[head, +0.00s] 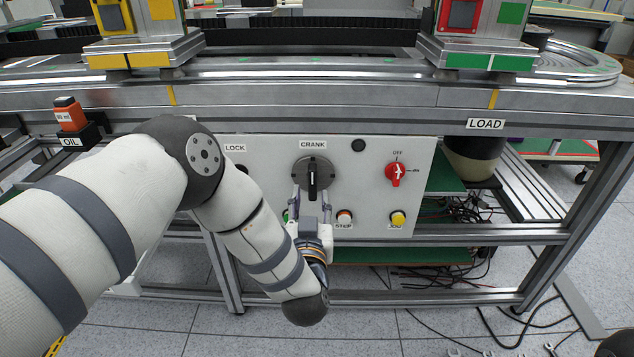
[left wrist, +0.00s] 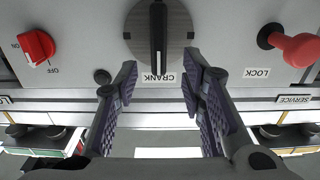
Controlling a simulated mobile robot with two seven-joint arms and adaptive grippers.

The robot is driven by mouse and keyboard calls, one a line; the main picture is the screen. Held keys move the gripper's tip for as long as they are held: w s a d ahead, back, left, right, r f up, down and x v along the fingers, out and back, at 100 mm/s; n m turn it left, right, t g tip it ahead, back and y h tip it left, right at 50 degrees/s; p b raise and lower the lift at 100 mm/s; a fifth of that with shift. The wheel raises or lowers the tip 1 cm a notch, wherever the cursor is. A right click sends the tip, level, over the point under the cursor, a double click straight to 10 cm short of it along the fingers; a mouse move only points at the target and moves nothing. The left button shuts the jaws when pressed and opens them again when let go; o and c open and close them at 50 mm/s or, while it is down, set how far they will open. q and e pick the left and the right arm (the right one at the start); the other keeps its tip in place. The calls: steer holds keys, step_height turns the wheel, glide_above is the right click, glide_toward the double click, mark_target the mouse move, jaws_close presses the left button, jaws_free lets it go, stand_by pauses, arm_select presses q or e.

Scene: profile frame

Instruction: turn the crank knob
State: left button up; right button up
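The crank knob (head: 312,177) is a dark round dial with a raised black bar, on the white panel under the CRANK label (head: 313,145). The bar stands vertical in the head view. In the left wrist view the knob (left wrist: 176,24) is at the top centre, with its bar upright in the picture. My left gripper (head: 312,204) is in front of the panel at the lower part of the knob. In the left wrist view its fingers (left wrist: 159,72) are spread to either side of the bar's line, apart from the bar. It holds nothing. My right gripper is out of view.
A red OFF switch (head: 396,174) sits right of the knob. A yellow button (head: 398,218) and the STEP button (head: 344,217) are below. A red LOCK knob (left wrist: 296,47) shows in the left wrist view. The metal table edge (head: 350,120) runs above the panel.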

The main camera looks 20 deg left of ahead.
mark_target(312, 183)
arm_select(q)
steer(key=b+x, duration=0.1)
steer(key=x, duration=0.6)
steer(key=shift+w+f, duration=0.1)
steer(key=shift+f, duration=0.05)
steer(key=shift+c, duration=0.6)
jaws_close()
